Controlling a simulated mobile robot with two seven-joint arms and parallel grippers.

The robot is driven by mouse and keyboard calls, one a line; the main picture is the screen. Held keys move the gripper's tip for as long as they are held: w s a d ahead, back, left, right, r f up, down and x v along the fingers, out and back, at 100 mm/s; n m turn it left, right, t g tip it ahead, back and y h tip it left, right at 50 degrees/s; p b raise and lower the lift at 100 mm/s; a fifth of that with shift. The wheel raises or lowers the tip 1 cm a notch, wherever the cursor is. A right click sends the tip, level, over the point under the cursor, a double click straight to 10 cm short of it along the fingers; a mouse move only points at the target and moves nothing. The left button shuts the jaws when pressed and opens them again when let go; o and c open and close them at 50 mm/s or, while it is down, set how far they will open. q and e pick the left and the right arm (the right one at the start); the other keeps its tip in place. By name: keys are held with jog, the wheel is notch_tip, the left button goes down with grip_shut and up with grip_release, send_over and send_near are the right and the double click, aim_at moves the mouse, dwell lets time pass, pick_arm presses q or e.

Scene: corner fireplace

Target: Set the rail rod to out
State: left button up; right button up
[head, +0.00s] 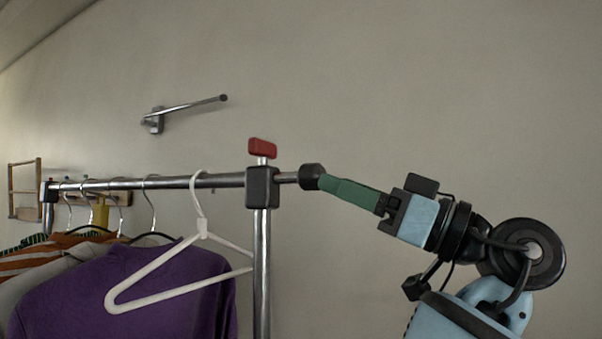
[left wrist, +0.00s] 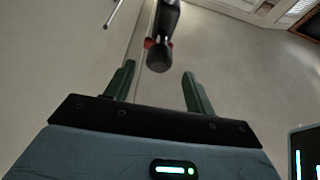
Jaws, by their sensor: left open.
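The rail rod is a chrome bar that runs level along the clothes rail. A short stub of it (head: 288,178) shows right of the black corner block (head: 262,187) and ends in a black knob (head: 312,177). A red handle (head: 262,148) stands on top of the block. My left gripper (head: 324,182) has green fingers and reaches in from the right, with its tips at the knob. In the left wrist view the knob (left wrist: 160,57) lies between the tips of the open fingers (left wrist: 158,70), with a gap on each side. My right gripper is out of view.
A white hanger (head: 203,231) hangs on the rod near the block. Several clothes, including a purple top (head: 130,285), hang further left. A chrome wall bracket (head: 185,108) is behind. The wall space right of the rail looks clear.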

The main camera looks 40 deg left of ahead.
aim_at(301, 170)
pick_arm(q)
jog(key=shift+p+x, duration=0.6)
jog(key=shift+x, duration=3.3)
jog(key=shift+w, duration=0.1)
jog(key=shift+c, duration=0.3)
grip_shut()
